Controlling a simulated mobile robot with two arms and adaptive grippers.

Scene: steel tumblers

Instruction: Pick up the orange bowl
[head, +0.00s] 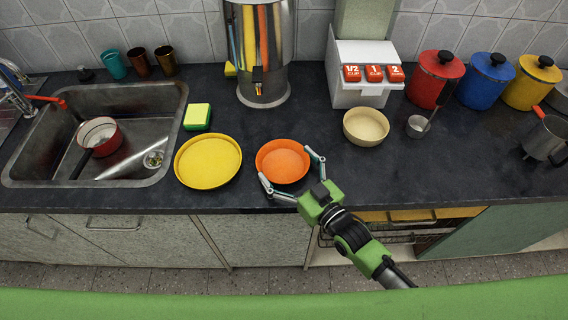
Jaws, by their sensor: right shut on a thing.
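The orange bowl (283,160) sits upright on the dark countertop near its front edge, between a yellow dish and a cream bowl. My right gripper (291,171) reaches in from the lower right with its two fingers spread around the front and right side of the bowl. The fingers are shut on the bowl, and it looks level, at or very near counter height. My left gripper is not in this view.
A yellow dish (208,161) stands close on the left, and a cream bowl (366,126) on the right. A sponge (197,117), a steel dispenser (262,60) and a white box (362,90) stand behind. The sink (150,110) holds a red pan (99,137).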

